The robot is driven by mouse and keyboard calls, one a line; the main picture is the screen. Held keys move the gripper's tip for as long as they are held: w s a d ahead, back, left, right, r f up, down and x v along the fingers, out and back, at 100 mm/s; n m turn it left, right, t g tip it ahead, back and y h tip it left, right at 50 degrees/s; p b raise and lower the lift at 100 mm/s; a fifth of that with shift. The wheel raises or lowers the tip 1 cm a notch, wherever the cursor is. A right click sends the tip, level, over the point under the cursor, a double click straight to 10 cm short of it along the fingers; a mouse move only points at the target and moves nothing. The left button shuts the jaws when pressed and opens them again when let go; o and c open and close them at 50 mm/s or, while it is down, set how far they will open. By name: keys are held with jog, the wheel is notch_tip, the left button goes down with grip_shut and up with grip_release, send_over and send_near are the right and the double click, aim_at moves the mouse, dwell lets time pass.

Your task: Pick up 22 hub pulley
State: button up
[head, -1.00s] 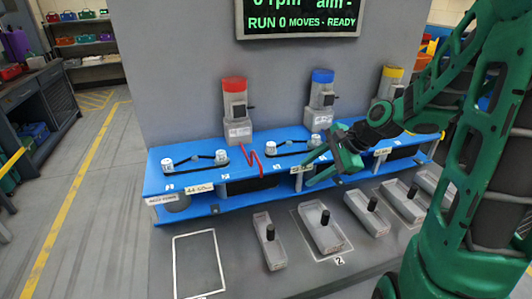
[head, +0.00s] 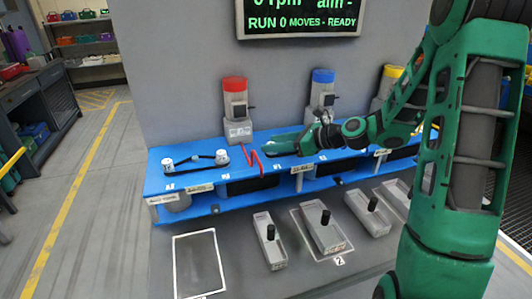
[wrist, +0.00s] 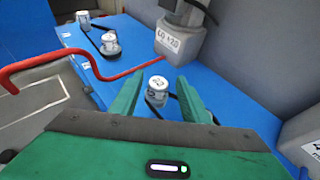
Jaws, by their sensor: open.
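A pale metal hub pulley (wrist: 156,90) with a dark belt stands on the blue deck, between and just beyond my fingertips in the wrist view. Its number cannot be read for certain. My gripper (wrist: 158,80) is open and empty, its two green fingers apart on either side of the pulley. In the head view my gripper (head: 275,147) is low over the deck and hides this pulley. Two other pulleys, one nearer (wrist: 109,42) and one farther (wrist: 83,18), are joined by a belt; they also show at the deck's left, as the left pulley (head: 166,166) and right pulley (head: 222,157).
A bent red rod (wrist: 75,66) rises close to my gripper's left. A grey post (wrist: 180,40) stands just beyond the pulley. Red-topped (head: 235,95) and blue-topped (head: 322,90) units line the wall. Grey trays (head: 270,241) with black handles lie below the deck.

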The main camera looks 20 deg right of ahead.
aim_at(262, 154)
jog(key=shift+x, duration=2.6)
grip_shut()
